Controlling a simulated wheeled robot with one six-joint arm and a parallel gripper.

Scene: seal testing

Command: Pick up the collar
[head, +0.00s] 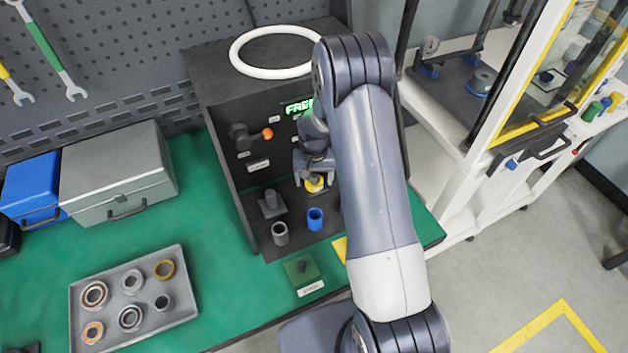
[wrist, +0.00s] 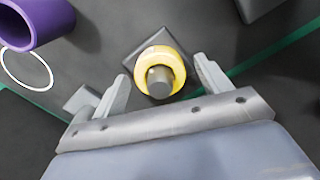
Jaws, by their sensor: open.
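A yellow ring-shaped collar (wrist: 177,62) sits around a short grey post (wrist: 159,82) on a dark square base, between the two fingers in the wrist view. The same yellow collar (head: 315,184) shows in the head view, partly hidden by my gripper (head: 314,163). My gripper (wrist: 160,76) is open, with one finger to each side of the collar. A gap shows between each finger and the collar in the wrist view, and nothing is held. The height of the fingertips against the collar is hard to tell.
A blue tube (head: 315,219) and a grey tube (head: 280,233) stand close in front. A grey block (head: 271,204) stands to the left. The dark test housing (head: 222,125) rises behind. A tray (head: 205,312) of several rings lies on the green bench at lower left.

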